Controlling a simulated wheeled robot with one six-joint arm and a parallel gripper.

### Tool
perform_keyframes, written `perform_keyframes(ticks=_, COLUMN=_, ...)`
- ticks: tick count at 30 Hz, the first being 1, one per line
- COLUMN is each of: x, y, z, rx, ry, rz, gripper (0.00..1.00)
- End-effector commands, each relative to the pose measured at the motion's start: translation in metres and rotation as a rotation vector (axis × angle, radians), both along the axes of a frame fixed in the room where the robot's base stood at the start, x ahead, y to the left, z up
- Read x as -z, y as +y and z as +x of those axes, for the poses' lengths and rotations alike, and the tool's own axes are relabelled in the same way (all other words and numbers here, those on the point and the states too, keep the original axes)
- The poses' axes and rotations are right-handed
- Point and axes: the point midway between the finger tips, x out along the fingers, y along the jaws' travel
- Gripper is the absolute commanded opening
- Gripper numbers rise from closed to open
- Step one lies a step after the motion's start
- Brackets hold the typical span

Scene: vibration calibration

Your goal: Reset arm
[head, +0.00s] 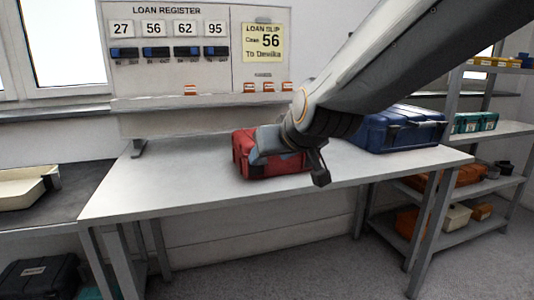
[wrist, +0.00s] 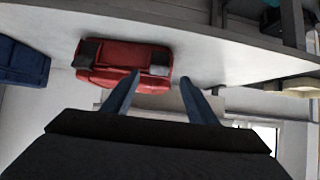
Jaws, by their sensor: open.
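My gripper (head: 290,166) is over the front of the white bench (head: 150,190) in the head view and partly covers a red case (head: 242,152). In the wrist view my gripper (wrist: 160,77) shows two separated fingers with nothing between them. The red case (wrist: 120,54) lies beyond the fingertips in that view, mostly towards the left finger. The case sits closed on the bench. The head view does not show clearly how far my gripper is from it.
A blue case (head: 395,130) stands on the bench at the right, behind my arm. Shelving (head: 480,190) with cases stands right. The bench's left part is clear.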

Motion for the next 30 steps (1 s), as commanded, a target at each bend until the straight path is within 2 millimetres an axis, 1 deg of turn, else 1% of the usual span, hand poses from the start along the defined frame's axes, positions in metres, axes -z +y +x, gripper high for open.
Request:
perform_keyframes(ticks=11, x=0.0, y=-0.001, z=-0.003, rx=0.0, ry=0.004, rz=-0.001, gripper=0.53)
perform_keyframes(ticks=14, x=0.011, y=-0.002, z=-0.012, rx=-0.005, ry=0.048, rz=-0.008, gripper=0.53)
perform_keyframes(ticks=17, x=0.039, y=-0.005, z=-0.039, rx=-0.021, ry=0.168, rz=-0.025, gripper=0.53)
perform_keyframes(ticks=18, x=0.053, y=-0.008, z=-0.055, rx=-0.027, ry=0.237, rz=-0.038, gripper=0.53)
perform_keyframes(ticks=20, x=0.075, y=-0.015, z=-0.082, rx=-0.03, ry=0.345, rz=-0.06, gripper=0.53)
perform_keyframes(ticks=21, x=0.088, y=-0.02, z=-0.1, rx=-0.03, ry=0.416, rz=-0.074, gripper=0.53)
perform_keyframes(ticks=22, x=0.096, y=-0.024, z=-0.113, rx=-0.028, ry=0.464, rz=-0.086, gripper=0.53)
perform_keyframes(ticks=25, x=0.116, y=-0.036, z=-0.15, rx=-0.02, ry=0.6, rz=-0.122, gripper=0.53)
perform_keyframes(ticks=30, x=0.137, y=-0.057, z=-0.204, rx=0.002, ry=0.787, rz=-0.179, gripper=0.53)
